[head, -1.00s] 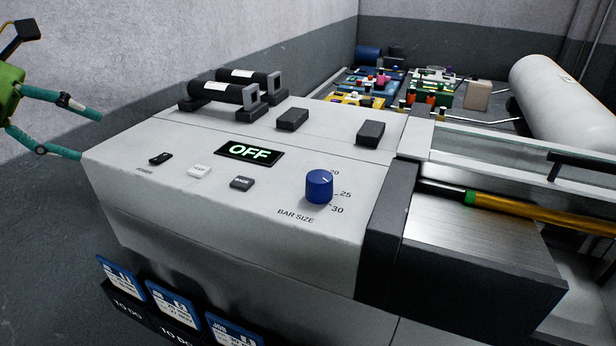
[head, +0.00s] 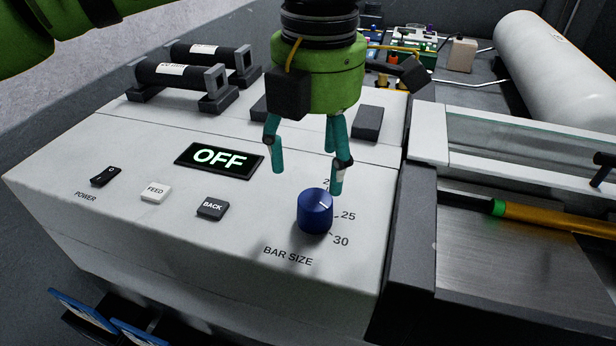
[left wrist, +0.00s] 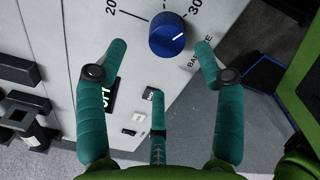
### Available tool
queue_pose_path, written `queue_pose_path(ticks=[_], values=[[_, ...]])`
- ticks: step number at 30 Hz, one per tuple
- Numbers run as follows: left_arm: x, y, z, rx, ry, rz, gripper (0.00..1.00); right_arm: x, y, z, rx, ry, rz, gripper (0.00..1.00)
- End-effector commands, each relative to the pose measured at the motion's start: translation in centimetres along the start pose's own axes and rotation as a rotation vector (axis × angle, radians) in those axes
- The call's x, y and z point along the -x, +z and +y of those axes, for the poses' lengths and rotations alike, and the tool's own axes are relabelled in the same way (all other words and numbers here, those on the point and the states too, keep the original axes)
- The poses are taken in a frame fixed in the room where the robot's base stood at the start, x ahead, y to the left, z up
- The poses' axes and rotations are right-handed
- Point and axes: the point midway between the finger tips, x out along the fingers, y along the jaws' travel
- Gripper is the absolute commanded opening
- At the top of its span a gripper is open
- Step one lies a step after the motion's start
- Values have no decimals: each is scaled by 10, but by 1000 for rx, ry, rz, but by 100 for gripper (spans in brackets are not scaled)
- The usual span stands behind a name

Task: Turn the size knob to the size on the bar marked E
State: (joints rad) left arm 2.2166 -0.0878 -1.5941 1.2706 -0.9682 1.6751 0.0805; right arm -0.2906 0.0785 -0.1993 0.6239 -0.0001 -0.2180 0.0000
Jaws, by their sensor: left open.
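No letter E is readable on any bar. My right gripper is not in view.
The display (head: 219,158) reads OFF. A power switch (head: 106,176), FEED button (head: 156,192) and BACK button (head: 213,208) sit left of the knob. Two black cylinders (head: 185,72) with white labels rest on holders. A brass-coloured bar (head: 545,216) with a green band lies at right.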

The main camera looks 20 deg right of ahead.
Motion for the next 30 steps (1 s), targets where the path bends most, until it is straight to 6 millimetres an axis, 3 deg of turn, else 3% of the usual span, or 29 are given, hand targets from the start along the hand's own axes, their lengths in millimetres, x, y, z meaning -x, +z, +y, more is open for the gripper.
queue_pose_path(ticks=[15,26,30], values=[[-64,2,-5,-13,3,11,69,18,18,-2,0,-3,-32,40],[-72,2,-4,-12,3,8,69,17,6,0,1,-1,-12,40],[-72,2,-4,-12,3,8,17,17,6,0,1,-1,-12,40]])
